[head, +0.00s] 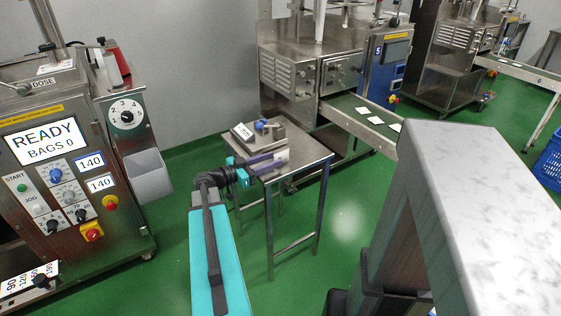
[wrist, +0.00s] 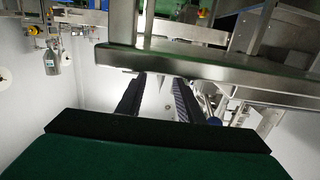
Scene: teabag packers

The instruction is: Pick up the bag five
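Several small white bags lie on the green conveyor belt (head: 350,106) of the machine marked 5 (head: 378,51). One bag (head: 362,111) is near the machine, another (head: 375,120) is in the middle, and another (head: 396,127) is near the belt's end. I cannot read a number on any bag. My gripper (head: 277,158) is at the small steel table, left of and apart from these bags. In the wrist view its two dark fingers (wrist: 157,86) stand apart with a gap between them. A pale patch shows at the fingertips in the head view; I cannot tell what it is.
The small steel table (head: 306,157) carries a device with a blue knob (head: 261,125). A packing machine (head: 60,160) reading READY, BAGS 0 stands at left. A pale-topped block (head: 490,200) fills the right foreground. A blue crate (head: 550,160) stands far right. Green floor is open between them.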

